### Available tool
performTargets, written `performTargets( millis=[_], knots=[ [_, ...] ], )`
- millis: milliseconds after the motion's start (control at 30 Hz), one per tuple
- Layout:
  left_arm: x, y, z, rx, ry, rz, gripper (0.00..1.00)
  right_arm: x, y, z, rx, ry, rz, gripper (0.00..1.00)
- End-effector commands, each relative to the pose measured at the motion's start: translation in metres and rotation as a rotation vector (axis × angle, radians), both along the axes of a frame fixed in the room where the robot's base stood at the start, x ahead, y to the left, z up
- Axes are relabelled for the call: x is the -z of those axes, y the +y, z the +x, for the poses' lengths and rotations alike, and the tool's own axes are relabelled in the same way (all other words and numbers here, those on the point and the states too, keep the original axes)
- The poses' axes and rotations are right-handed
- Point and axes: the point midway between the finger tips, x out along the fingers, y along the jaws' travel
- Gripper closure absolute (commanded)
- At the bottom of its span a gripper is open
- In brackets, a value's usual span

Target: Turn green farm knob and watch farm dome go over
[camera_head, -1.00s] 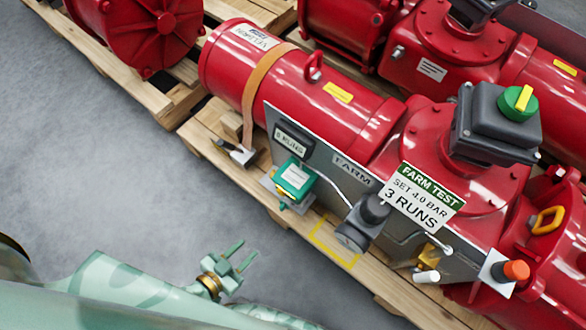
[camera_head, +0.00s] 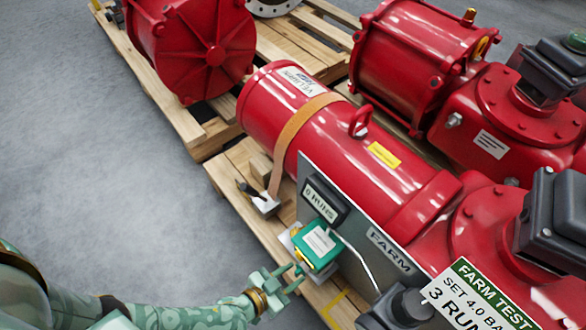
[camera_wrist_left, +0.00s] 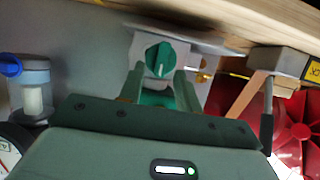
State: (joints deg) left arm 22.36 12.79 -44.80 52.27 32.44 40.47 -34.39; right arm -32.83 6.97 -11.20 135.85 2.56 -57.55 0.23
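The green farm knob (camera_wrist_left: 158,58) is a round green dial on a pale plate in the left wrist view. In the head view it is hard to make out below the green box (camera_head: 318,243) on the grey FARM panel (camera_head: 390,245). My left gripper (camera_head: 288,279) is open just left of that box. In the left wrist view its two fingers (camera_wrist_left: 160,88) stand apart, pointing at the knob, one towards each side; contact cannot be told. The farm dome is outside the head view; only the dark housing (camera_head: 553,220) shows at the right edge. My right gripper is not in view.
A counter (camera_head: 322,199) reads 0 RUNS. A FARM TEST sign (camera_head: 478,300) says 3 RUNS. A dark regulator (camera_head: 400,308) sits right of the box. An orange strap (camera_head: 290,140) crosses the red cylinder. A wooden pallet (camera_head: 232,185) lies below; grey floor is clear at left.

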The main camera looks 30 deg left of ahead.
Motion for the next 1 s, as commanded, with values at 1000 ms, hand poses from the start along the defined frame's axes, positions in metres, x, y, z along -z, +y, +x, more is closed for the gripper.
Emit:
performTargets(
  millis=[1000],
  knots=[
    [0.0006,-0.0055,-0.0009,-0.004,-0.05,0.147,1.0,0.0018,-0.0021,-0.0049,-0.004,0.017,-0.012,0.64]
  ],
)
